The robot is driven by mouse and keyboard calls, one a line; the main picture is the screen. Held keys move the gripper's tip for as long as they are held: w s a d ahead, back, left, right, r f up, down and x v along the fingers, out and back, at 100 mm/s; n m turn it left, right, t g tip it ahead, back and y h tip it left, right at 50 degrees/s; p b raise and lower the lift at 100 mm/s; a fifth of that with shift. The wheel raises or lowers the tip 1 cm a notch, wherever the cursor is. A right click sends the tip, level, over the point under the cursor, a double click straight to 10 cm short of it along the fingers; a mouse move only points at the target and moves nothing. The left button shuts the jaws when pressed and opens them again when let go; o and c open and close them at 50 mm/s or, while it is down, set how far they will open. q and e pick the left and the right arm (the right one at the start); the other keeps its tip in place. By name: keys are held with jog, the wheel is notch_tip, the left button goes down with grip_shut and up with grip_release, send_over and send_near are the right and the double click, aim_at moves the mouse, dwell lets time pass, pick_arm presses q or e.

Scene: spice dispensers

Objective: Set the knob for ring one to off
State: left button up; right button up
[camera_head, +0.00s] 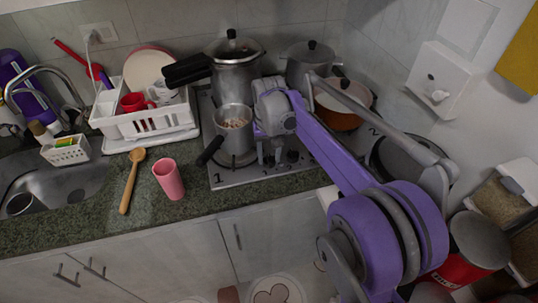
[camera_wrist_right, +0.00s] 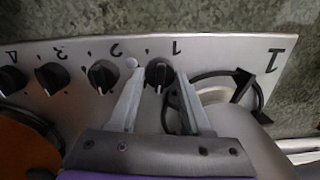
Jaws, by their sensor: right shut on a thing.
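The knob for ring one (camera_wrist_right: 158,74) is black and round, on the steel stove front beside a small printed "1". It sits between the fingers of my right gripper (camera_wrist_right: 157,80), which is shut on it. In the head view my right gripper (camera_head: 272,155) reaches down to the stove's front strip, where the arm partly hides the knobs. The knob's exact setting is hard to read. Other knobs show in the wrist view, including knob 2 (camera_wrist_right: 103,76) and knob 3 (camera_wrist_right: 52,78). My left gripper is out of view.
A small pot of food (camera_head: 233,122) stands just left of my right gripper, its black handle (camera_head: 210,151) jutting forward. A pressure cooker (camera_head: 236,75) and an orange pot (camera_head: 340,108) stand behind. A pink cup (camera_head: 169,179) and wooden spoon (camera_head: 131,181) are on the left counter.

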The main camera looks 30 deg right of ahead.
aim_at(269, 158)
grip_shut()
jog(key=shift+n, duration=0.7)
jog(key=o, duration=1)
grip_release()
notch_tip(269, 158, up, 11)
jog(key=shift+f+p, duration=0.1)
jog(key=shift+p, duration=0.45)
jog(key=shift+s, duration=0.1)
